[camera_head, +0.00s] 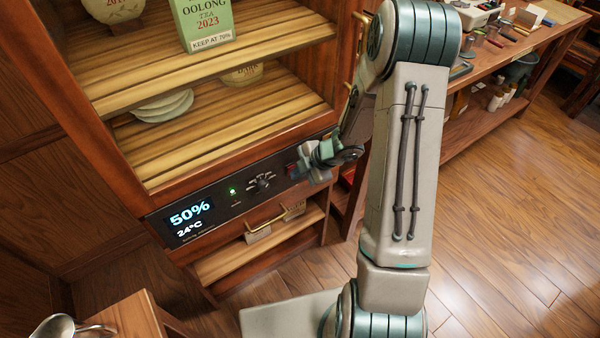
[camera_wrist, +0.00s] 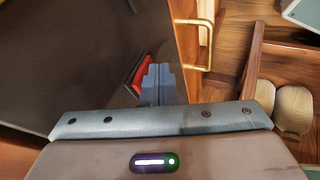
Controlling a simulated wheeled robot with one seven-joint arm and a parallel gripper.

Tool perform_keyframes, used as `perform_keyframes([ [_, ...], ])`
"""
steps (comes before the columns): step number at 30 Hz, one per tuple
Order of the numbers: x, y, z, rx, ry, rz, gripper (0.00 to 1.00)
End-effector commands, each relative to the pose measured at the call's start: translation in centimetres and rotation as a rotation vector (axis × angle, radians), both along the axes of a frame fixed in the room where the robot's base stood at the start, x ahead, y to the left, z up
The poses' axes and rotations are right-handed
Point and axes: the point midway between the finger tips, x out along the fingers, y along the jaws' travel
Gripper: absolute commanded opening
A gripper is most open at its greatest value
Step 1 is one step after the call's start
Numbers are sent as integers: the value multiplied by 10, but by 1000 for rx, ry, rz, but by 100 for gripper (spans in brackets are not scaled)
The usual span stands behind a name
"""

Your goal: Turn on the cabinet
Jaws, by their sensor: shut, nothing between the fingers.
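The wooden cabinet (camera_head: 240,150) stands at the left in the head view. Its dark control panel (camera_head: 217,208) has a lit display (camera_head: 190,215) reading 50% and 24°C, a lit green light (camera_head: 232,190) and a knob (camera_head: 262,183). A red switch (camera_wrist: 138,76) shows in the wrist view, partly hidden by my gripper; in the head view it is at the panel's right end (camera_head: 292,170). My gripper (camera_wrist: 158,75) is shut and empty, its fingertips right beside the switch. I cannot tell whether they touch it. My gripper (camera_head: 306,163) also shows in the head view.
A green Oolong tea box (camera_head: 205,22) and pale discs (camera_head: 163,106) sit on the cabinet's shelves. A brass handle (camera_head: 292,211) is below the panel. A cluttered workbench (camera_head: 487,75) is at the upper right. A small table (camera_head: 125,318) is at the lower left. Open floor lies at the right.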

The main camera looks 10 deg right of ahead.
Motion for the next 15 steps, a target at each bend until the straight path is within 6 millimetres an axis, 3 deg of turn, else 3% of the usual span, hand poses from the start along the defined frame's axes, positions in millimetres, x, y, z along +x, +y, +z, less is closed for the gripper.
perform_keyframes([
  [9, 0, -2, 15, 0, 0, -4, 0],
  [15, 1, -2, 15, 0, -1, -3, 0],
])
